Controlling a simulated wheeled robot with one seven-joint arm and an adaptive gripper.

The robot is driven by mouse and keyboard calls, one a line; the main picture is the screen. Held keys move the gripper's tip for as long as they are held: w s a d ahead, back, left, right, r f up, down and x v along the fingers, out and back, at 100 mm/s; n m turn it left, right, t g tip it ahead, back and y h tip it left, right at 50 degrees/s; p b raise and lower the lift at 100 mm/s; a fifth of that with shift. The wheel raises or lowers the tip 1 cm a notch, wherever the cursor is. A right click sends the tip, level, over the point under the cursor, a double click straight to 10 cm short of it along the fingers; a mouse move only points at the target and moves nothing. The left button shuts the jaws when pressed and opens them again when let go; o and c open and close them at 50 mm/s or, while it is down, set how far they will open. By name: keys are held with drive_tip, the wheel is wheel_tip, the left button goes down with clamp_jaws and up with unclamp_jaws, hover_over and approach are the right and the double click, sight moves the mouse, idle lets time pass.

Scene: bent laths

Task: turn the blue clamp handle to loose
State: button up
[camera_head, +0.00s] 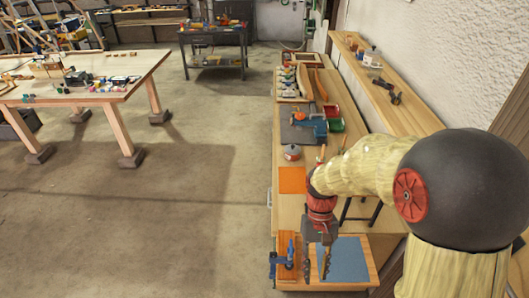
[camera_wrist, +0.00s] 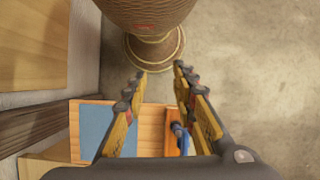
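The blue clamp (camera_head: 278,262) sits at the left edge of the near wooden board, on a narrow orange-brown wood strip (camera_head: 287,238). An upright blue part (camera_head: 291,252), perhaps its handle, stands on it. In the wrist view a blue part of the clamp (camera_wrist: 179,134) shows, partly hidden by the right finger. My gripper (camera_head: 316,274) points down over the board, just right of the clamp. Its yellow fingers with dark tips are spread apart in the wrist view (camera_wrist: 159,74), with nothing between them. I see no contact with the clamp.
A blue-grey mat (camera_head: 345,258) lies on the board right of my gripper. The long bench (camera_head: 288,215) behind holds an orange sheet (camera_head: 291,180), a round tin (camera_head: 292,153) and a grey mat with a blue tool (camera_head: 310,126). Open floor (camera_head: 150,215) lies to the left.

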drive_tip(key=s+d+r+t+b, duration=0.4)
drive_tip(key=s+t+b, duration=0.3)
drive_tip(key=t+b, duration=0.3)
drive_tip(key=r+b, duration=0.1)
drive_tip(key=b, duration=0.3)
drive_tip(key=shift+d+r+m+t+b, duration=0.3)
drive_tip(key=shift+d+r+b, duration=0.05)
drive_tip(key=shift+r+b, duration=0.05)
drive_tip(key=shift+s, duration=0.1)
